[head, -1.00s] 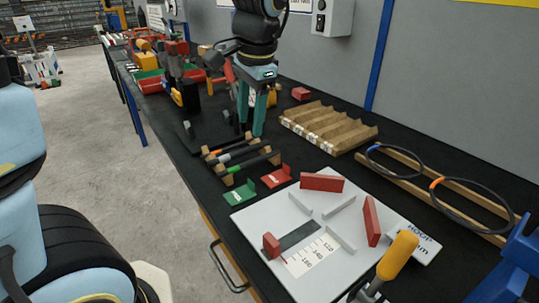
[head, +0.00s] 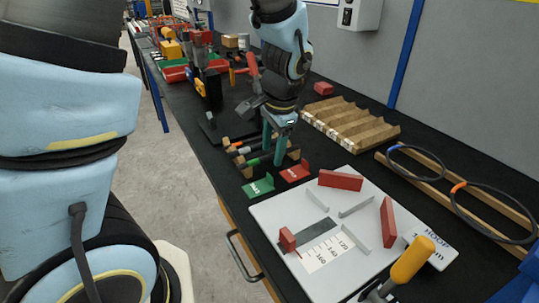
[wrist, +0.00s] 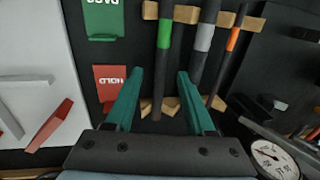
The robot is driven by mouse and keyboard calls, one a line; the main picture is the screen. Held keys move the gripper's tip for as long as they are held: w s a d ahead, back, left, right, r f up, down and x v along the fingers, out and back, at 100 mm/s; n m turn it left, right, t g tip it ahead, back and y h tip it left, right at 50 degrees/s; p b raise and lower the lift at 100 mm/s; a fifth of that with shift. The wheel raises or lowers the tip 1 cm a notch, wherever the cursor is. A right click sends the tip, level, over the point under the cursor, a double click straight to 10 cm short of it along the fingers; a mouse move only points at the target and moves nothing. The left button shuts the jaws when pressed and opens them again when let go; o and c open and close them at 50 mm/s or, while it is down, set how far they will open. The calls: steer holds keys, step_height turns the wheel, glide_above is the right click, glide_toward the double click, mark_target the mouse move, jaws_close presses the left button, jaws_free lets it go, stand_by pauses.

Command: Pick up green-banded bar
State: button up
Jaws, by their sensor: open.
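The green-banded bar (head: 254,162) is a dark bar with a green band, lying on a wooden rack (wrist: 187,14) beside a grey-banded bar (wrist: 206,38) and an orange-banded bar (wrist: 231,40). In the wrist view the green-banded bar (wrist: 164,50) runs lengthwise between my teal fingers. My gripper (wrist: 160,76) is open and empty, and it is over the rack in the head view (head: 272,156). The left finger is left of the green-banded bar and the right finger is near the grey-banded one. I cannot tell how far the fingertips are above the bar.
A green plate (head: 258,187) and a red HOLD plate (head: 295,171) lie beside the rack. A white gauge board (head: 285,215) with red blocks is in front. A ridged wooden tray (head: 350,124) stands behind. A round dial (wrist: 274,158) shows near my gripper.

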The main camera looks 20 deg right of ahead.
steer(key=shift+c, duration=0.3)
jaws_close()
stand_by(1.1)
